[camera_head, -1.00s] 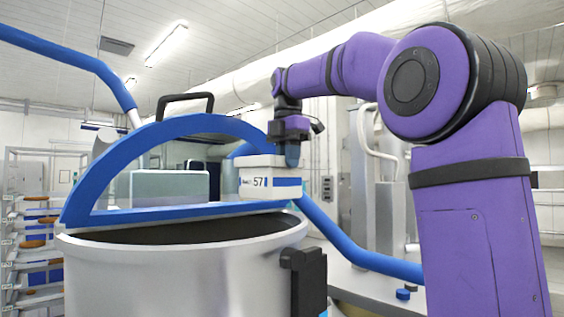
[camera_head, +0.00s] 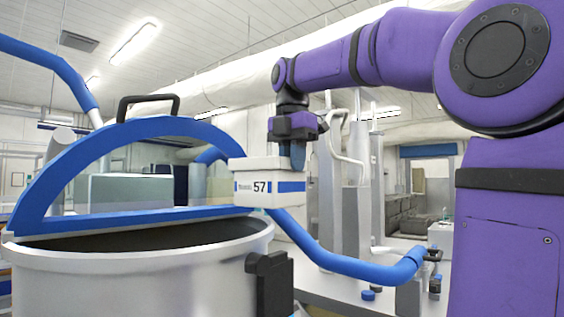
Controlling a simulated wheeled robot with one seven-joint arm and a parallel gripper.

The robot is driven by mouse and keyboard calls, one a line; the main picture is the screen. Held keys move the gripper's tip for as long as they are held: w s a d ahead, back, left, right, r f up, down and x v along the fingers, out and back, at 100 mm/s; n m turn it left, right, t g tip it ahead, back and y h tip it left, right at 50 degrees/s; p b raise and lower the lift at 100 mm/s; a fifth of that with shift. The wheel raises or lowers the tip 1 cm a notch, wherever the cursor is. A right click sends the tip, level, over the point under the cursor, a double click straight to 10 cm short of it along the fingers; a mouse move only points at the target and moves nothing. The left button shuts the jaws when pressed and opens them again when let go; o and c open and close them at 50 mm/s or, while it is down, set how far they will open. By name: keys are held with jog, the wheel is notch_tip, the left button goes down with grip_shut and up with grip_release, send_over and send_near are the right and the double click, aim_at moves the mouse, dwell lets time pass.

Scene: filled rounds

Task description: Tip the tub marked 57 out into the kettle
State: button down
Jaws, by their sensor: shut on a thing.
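The tub marked 57 (camera_head: 262,189) is a white box with a blue stripe and a label reading 57. It is upright, and its inside is hidden from this low view. My gripper (camera_head: 296,150) is shut on the tub's far right wall and holds it in the air. The kettle (camera_head: 130,285) is a large grey metal vessel at the lower left with a dark opening. Its half-round blue-framed lid (camera_head: 135,135) with a black handle stands raised over the rim. The tub hangs above and by the right end of the kettle's rim, in front of the lid's right end.
A blue pipe (camera_head: 340,262) runs low behind the kettle to the right. A black bracket (camera_head: 270,290) sits on the kettle's right side. Grey upright columns (camera_head: 357,190) stand behind. A pale worktop (camera_head: 335,296) with small blue knobs lies right of the kettle.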

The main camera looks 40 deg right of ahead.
jog(key=shift+s, duration=0.3)
jog(key=shift+r, duration=0.15)
jog(key=shift+r, duration=3.4)
